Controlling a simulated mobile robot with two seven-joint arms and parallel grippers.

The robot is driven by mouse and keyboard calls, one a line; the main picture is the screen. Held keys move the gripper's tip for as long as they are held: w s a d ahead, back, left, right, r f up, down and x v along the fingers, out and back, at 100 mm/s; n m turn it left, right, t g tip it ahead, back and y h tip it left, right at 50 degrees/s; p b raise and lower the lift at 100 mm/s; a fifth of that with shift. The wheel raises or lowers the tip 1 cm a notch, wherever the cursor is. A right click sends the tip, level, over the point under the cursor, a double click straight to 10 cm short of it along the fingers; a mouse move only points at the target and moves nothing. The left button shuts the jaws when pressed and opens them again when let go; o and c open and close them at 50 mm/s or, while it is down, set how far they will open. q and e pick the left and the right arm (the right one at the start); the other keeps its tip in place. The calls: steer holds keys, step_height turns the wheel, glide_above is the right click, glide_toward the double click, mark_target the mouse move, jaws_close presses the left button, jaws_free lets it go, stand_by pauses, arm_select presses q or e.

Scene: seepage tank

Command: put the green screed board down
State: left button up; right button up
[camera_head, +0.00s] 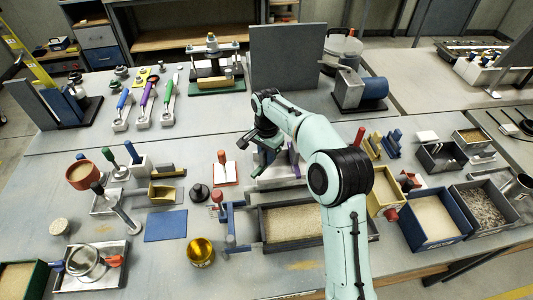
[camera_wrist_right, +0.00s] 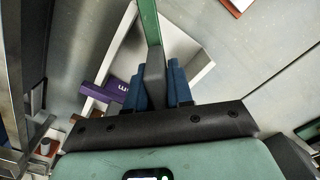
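The green screed board shows in the right wrist view as a narrow green strip (camera_wrist_right: 150,22), seen nearly edge-on, running up from a grey grip. My right gripper (camera_wrist_right: 156,85) has its blue fingers on either side of that grip and looks shut on it. In the head view my right gripper (camera_head: 263,148) is over the middle of the table, with a bit of the green board (camera_head: 264,166) under it. A white open holder (camera_wrist_right: 190,48) lies below the board; I cannot tell whether they touch. My left gripper is not in view.
A purple piece (camera_wrist_right: 106,96) is close beside the fingers in the wrist view. A tall grey panel (camera_head: 287,57) stands behind. A sand tray (camera_head: 291,222) lies in front, and a red-handled tool (camera_head: 224,172) is to the left. Bare table shows around (camera_head: 215,120).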

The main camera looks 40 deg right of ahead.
steer(key=o, duration=0.4)
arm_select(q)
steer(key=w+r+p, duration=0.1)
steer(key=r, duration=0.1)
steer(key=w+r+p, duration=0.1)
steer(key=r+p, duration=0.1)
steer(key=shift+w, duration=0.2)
arm_select(e)
step_height(320, 180, up, 13)
steer(key=shift+r, duration=0.15)
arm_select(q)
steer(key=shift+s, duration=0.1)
